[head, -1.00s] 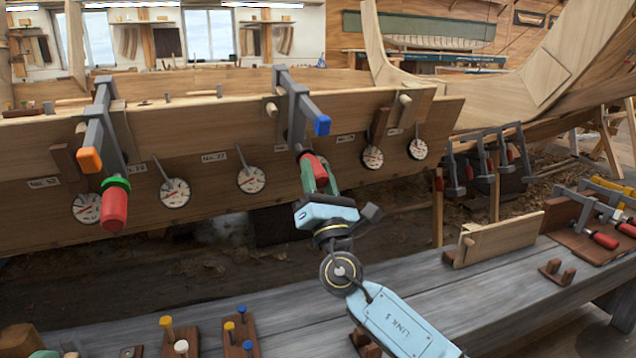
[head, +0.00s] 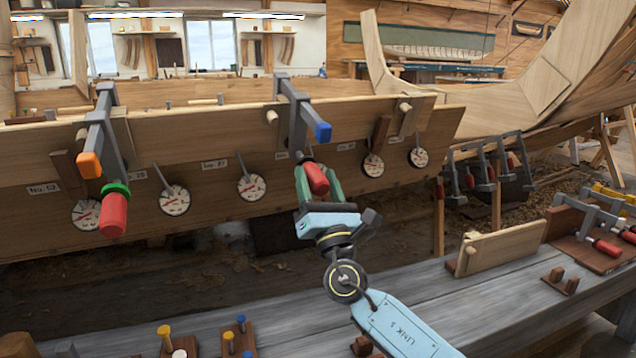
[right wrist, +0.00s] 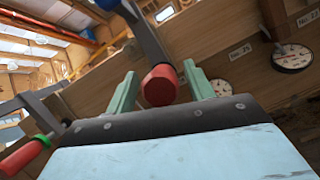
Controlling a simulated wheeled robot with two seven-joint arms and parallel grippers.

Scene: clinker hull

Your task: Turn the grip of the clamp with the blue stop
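The clamp with the blue stop (head: 322,132) hangs over the plank edge at the middle of the head view. Its red grip (head: 317,178) points down and towards me. My right gripper (head: 318,190) is at this grip, with one green finger on each side of it. In the right wrist view, the red grip (right wrist: 160,85) stands between the two fingers (right wrist: 162,88), with narrow gaps visible beside it, so the gripper looks open around it. The clamp's upper parts are cut off there. My left gripper is not in view.
A clamp with an orange stop (head: 89,165) and red grip (head: 114,214) is at left. Round dials (head: 251,187) line the plank (head: 215,150). A grey bench (head: 500,275) in front carries pegs, blocks and more clamps (head: 605,245). Several clamps (head: 485,175) hang at right.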

